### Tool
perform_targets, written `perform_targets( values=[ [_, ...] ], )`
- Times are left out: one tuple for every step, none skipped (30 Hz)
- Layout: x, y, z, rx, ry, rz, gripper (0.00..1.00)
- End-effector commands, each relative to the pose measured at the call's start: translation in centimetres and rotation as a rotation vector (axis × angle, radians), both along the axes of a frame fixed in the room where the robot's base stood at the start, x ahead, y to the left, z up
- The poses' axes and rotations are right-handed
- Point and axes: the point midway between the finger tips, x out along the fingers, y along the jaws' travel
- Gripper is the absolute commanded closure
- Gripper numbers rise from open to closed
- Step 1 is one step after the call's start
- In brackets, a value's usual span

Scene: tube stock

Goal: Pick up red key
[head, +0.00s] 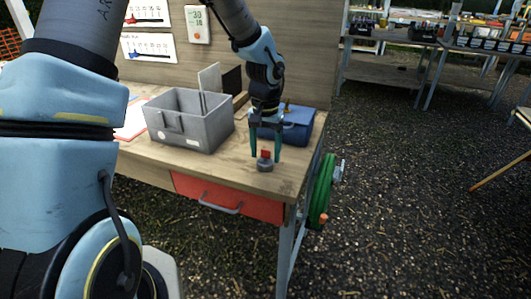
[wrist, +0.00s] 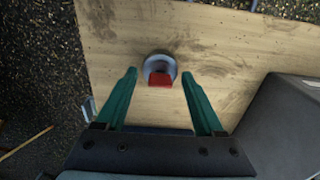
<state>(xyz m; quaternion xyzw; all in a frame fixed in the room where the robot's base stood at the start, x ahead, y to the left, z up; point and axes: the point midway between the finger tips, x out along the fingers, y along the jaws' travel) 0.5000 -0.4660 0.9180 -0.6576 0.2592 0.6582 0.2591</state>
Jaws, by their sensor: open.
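The red key (head: 265,154) stands in a round grey base (head: 265,165) near the front right corner of the wooden table. In the wrist view the red key (wrist: 160,79) shows with its grey ring (wrist: 160,64) around it, a little beyond the fingertips and between their lines. My gripper (head: 266,158) points down over the key, with its two green fingers apart, one on each side. In the wrist view my gripper (wrist: 159,73) is open, with nothing between its fingers. I cannot tell whether the fingertips are level with the key.
A grey bin (head: 190,119) stands left of my gripper, and it also shows at the right in the wrist view (wrist: 285,125). A blue box (head: 298,127) stands just behind my gripper. The table (head: 215,168) has a red drawer (head: 229,196). A green reel (head: 321,190) hangs at its right side.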

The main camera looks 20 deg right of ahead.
Motion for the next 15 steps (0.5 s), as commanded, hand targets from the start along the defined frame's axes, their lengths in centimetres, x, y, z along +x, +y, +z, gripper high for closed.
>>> perform_targets(
  values=[
    [0.0,0.0,-0.06,0.0,0.0,0.0,0.3],
    [0.01,0.01,-0.08,0.001,-0.001,0.0,0.3],
    [0.02,0.01,-0.08,0.0,-0.001,0.0,0.3],
    [0.02,0.01,-0.07,0.0,-0.001,0.0,0.3],
    [0.02,0.01,-0.07,0.0,-0.001,0.0,0.3],
    [0.02,0.01,-0.07,0.0,-0.001,0.0,0.3],
    [0.02,0.01,-0.07,0.0,-0.001,0.0,0.33],
    [0.03,0.0,-0.06,0.0,-0.001,0.0,0.37],
    [0.03,0.0,-0.06,0.0,-0.001,0.0,0.41],
    [0.03,0.0,-0.06,0.0,-0.001,0.0,0.45],
    [0.04,0.01,-0.05,-0.001,-0.001,0.0,0.48],
    [0.04,0.01,-0.05,-0.001,-0.001,0.0,0.53],
    [0.04,0.01,-0.05,-0.001,-0.001,0.0,0.56],
    [0.04,0.01,-0.04,-0.001,-0.001,0.0,0.59],
    [0.04,0.01,-0.04,-0.001,-0.001,0.0,0.64]
  ],
)
